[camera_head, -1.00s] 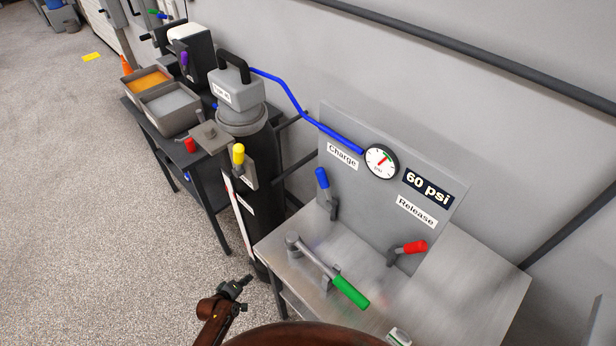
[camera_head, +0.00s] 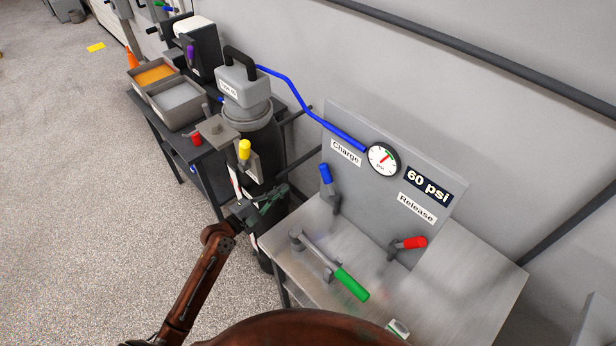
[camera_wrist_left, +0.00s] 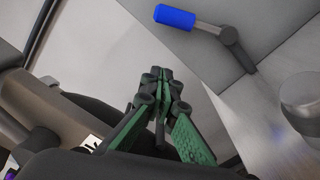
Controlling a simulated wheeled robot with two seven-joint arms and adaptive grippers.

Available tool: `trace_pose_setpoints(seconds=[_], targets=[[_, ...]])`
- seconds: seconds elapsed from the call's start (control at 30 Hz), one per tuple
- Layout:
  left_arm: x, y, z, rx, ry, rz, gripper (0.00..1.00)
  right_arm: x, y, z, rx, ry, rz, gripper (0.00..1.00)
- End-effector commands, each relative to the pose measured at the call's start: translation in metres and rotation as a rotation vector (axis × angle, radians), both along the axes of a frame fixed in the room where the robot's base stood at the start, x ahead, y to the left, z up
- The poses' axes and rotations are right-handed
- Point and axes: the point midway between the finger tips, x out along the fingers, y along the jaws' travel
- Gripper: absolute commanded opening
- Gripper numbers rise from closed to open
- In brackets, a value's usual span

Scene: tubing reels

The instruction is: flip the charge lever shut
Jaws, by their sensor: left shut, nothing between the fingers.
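The charge lever has a blue grip (camera_head: 326,173) on a grey arm and stands upright at the panel's left, below the "Charge" label (camera_head: 346,152). It also shows at the top of the left wrist view, where the blue grip (camera_wrist_left: 175,17) lies beyond my fingers. My left gripper (camera_head: 277,192) is shut and empty, to the left of the lever and apart from it, in front of the black cylinder. Its closed green and black fingers (camera_wrist_left: 158,78) show in the left wrist view. My right gripper is not in view.
A gauge (camera_head: 383,159) and a "60 psi" sign (camera_head: 427,188) are on the panel. The black cylinder (camera_head: 259,150) stands left of the bench, with a yellow-handled lever (camera_head: 244,150).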

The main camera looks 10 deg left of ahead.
Motion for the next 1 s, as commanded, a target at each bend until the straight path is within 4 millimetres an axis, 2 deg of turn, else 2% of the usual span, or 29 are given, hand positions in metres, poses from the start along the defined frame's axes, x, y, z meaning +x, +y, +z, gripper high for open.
trace_pose_setpoints(seconds=[0.17, 0.6, 0.8, 1.0], targets=[[0.014, -0.009, 0.002, -0.002, -0.001, 0.000, 0.00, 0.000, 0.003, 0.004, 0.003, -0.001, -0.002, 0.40], [0.087, -0.056, 0.001, 0.001, -0.001, -0.001, 0.00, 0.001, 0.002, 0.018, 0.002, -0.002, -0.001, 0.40], [0.076, -0.080, 0.015, 0.000, -0.001, 0.000, 0.00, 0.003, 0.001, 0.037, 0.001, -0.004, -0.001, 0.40], [0.074, -0.087, 0.017, 0.001, 0.000, 0.002, 0.00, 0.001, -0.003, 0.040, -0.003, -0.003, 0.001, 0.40]])
